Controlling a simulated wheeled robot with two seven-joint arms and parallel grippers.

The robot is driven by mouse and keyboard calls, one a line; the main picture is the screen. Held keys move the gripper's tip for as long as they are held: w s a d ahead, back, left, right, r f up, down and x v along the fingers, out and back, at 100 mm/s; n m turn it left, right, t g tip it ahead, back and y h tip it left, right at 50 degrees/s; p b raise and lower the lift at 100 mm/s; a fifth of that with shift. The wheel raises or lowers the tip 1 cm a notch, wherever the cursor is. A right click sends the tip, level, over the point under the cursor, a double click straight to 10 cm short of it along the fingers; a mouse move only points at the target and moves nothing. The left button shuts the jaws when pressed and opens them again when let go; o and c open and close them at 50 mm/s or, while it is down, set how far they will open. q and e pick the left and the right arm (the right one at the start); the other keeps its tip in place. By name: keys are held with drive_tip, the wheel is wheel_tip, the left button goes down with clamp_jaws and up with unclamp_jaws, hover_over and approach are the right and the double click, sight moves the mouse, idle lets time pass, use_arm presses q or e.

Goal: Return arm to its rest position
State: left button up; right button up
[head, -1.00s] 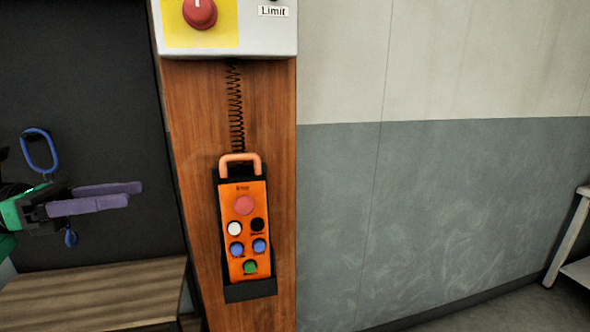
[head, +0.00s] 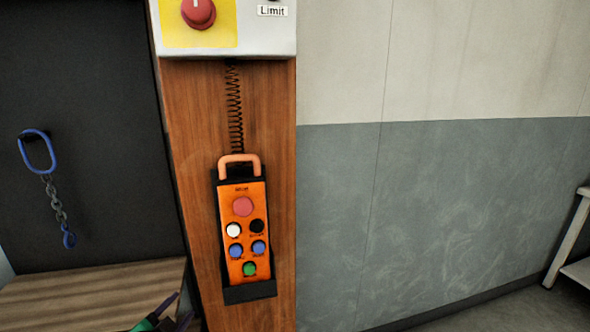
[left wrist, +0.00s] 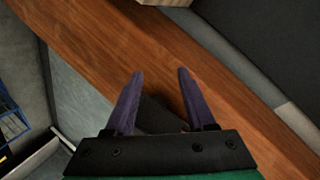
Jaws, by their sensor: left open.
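My left gripper (head: 168,315) shows only in part at the bottom edge of the head view, low in front of the wooden post. In the left wrist view its two purple fingers (left wrist: 154,98) stand apart with nothing held between them. The brown wooden post (left wrist: 215,85) lies beyond them. A dark piece behind the fingers is partly hidden and I cannot tell what it is. My right gripper is not in view.
An orange pendant (head: 243,235) with several buttons hangs on the wooden post (head: 190,120). A blue ring with a chain and hook (head: 55,195) hangs against the dark panel at left. A wooden bench top (head: 90,290) is below it. A white-legged stand (head: 570,240) is at far right.

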use_arm(q)
drive_tip(key=s+d+f+n+g, duration=0.1)
drive_tip(key=s+f+n+g, duration=0.35)
drive_tip(key=s+f, duration=0.4)
drive_tip(key=s+d+f+n+g, duration=0.25)
drive_tip(key=s+f+g, duration=0.3)
drive_tip(key=s, duration=0.65)
drive_tip(key=s+f+g+p, duration=0.1)
drive_tip(key=s+f+g, duration=0.15)
drive_tip(key=f, duration=2.05)
drive_tip(key=s+a+f, duration=0.1)
drive_tip(key=s+f, duration=0.5)
drive_tip(key=s, duration=0.2)
drive_tip(key=s+a+f, duration=0.2)
drive_tip(key=s+f, duration=0.4)
drive_tip(key=s, duration=0.3)
drive_tip(key=shift+a+f+p, duration=0.15)
drive_tip(key=shift+a+p, duration=0.15)
drive_tip(key=shift+p, duration=0.1)
